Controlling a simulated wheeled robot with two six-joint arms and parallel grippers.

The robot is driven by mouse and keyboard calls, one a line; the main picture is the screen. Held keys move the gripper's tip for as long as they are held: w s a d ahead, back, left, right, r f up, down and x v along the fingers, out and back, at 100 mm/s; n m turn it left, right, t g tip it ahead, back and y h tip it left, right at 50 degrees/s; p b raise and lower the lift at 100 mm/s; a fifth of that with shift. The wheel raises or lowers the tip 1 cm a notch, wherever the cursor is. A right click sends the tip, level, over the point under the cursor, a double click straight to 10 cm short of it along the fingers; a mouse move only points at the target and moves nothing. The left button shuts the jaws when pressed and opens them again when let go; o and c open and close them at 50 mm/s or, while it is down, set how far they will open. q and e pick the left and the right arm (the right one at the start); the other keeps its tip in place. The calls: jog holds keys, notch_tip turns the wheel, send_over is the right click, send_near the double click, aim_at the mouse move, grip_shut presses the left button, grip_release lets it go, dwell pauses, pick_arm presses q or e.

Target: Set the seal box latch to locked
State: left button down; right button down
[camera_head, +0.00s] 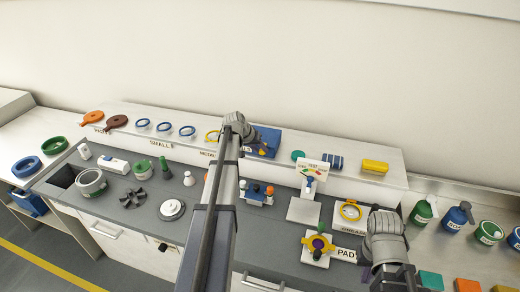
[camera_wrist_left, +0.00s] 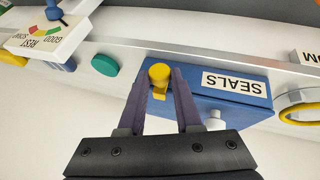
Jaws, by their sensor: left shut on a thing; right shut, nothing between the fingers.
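The blue seal box (camera_head: 268,145) stands on the raised back shelf, partly hidden by my left arm. In the left wrist view the box (camera_wrist_left: 232,100) appears upside down with its white SEALS label. A yellow latch knob (camera_wrist_left: 159,74) sits at one end of the box. My left gripper (camera_wrist_left: 160,90) has its purple fingers on either side of this knob and is shut on it. In the head view the left gripper (camera_head: 258,138) is small and dark against the box. My right gripper (camera_head: 366,272) is low at the right, mostly hidden by its wrist; it is shut and empty.
A gauge stand (camera_head: 312,170), a teal disc (camera_head: 298,155) and a yellow block (camera_head: 375,166) are near the box. Blue rings (camera_head: 164,127) lie along the shelf. A press fixture with a yellow star knob (camera_head: 318,246) stands near my right arm.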

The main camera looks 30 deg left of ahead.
pick_arm(q)
jog(key=c, duration=0.6)
grip_release()
jog(key=p+v, duration=0.6)
jog(key=v, duration=0.1)
jog(key=shift+s+r+p, duration=0.15)
jog(key=shift+r+p, duration=0.15)
jog(key=shift+r, duration=0.05)
jog(key=shift+a, duration=0.1)
